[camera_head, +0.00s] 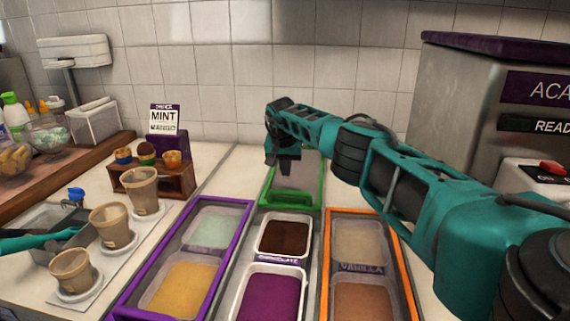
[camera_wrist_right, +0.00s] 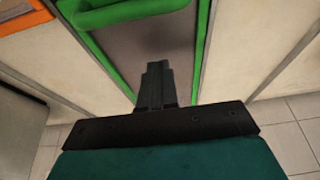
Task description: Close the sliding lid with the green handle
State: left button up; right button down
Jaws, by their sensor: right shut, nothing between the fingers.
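The sliding lid with the green frame (camera_head: 322,183) is at the back of the middle column, behind the uncovered dark chocolate tub (camera_head: 284,238) and purple tub (camera_head: 270,297). Its green handle (camera_wrist_right: 125,12) and grey pane (camera_wrist_right: 150,45) show at the top of the right wrist view. My right gripper (camera_head: 284,160) is over the rear part of this lid, with its fingers pointing down. The fingers (camera_wrist_right: 155,68) are shut and empty, in front of the pane in the wrist view. Whether they touch the lid I cannot tell.
A purple-framed lid (camera_head: 236,202) lies left and an orange-framed lid (camera_head: 365,212) right of the middle column. Cups (camera_head: 109,228) on saucers stand at the left. A small wooden stand (camera_head: 154,180) and a MINT sign (camera_head: 164,119) are behind. A steel machine (camera_head: 450,110) is at the right.

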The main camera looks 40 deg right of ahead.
aim_at(284, 201)
jog(key=shift+b+x, duration=0.85)
jog(key=shift+x, duration=0.25)
jog(key=shift+s+a+r+p, duration=0.1)
jog(key=shift+r+p, duration=0.15)
jog(key=shift+p, duration=0.2)
jog(key=shift+s+a+p, duration=0.15)
jog(key=shift+a+p, duration=0.05)
jog(key=shift+p, duration=0.15)
jog(key=shift+s+a+f+p, duration=0.15)
jog(key=shift+s+a+p, duration=0.3)
jog(key=shift+p, duration=0.2)
jog(key=shift+s+a+f+p, duration=0.3)
jog(key=shift+s+a, duration=0.2)
jog(key=shift+a, duration=0.2)
jog(key=shift+s+a, duration=0.1)
jog(key=shift+a, duration=0.05)
